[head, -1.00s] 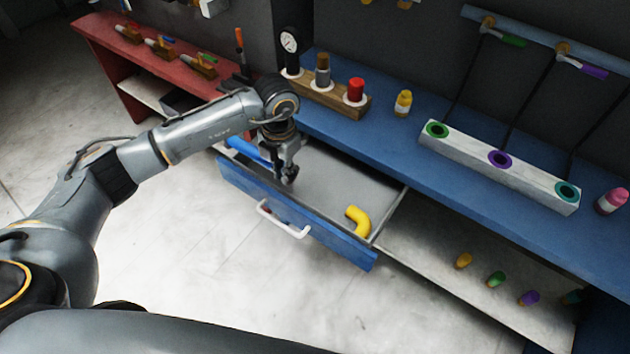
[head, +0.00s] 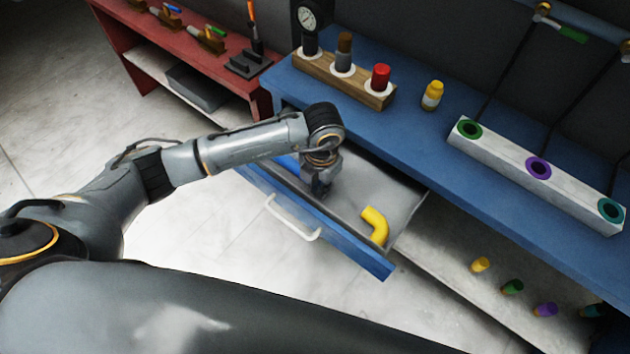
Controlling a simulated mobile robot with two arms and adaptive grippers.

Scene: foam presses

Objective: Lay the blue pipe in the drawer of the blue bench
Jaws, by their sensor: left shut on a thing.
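The blue pipe (head: 288,163) shows partly behind my left forearm, at the left end of the open drawer. My left gripper (head: 319,190) is low over or inside the drawer and is shut on the blue pipe; the wrist hides the grasp and much of the pipe. I cannot tell whether the pipe touches the drawer floor. The drawer (head: 345,249) of the blue bench (head: 420,148) is pulled out, with a blue front and a white handle. My right gripper is not in view.
A yellow elbow pipe (head: 375,226) lies in the right part of the drawer. A wooden block (head: 345,80) with coloured cylinders and a white block (head: 500,160) with ringed holes stand on the bench. A shelf (head: 440,245) beside the drawer bears several small coloured pieces.

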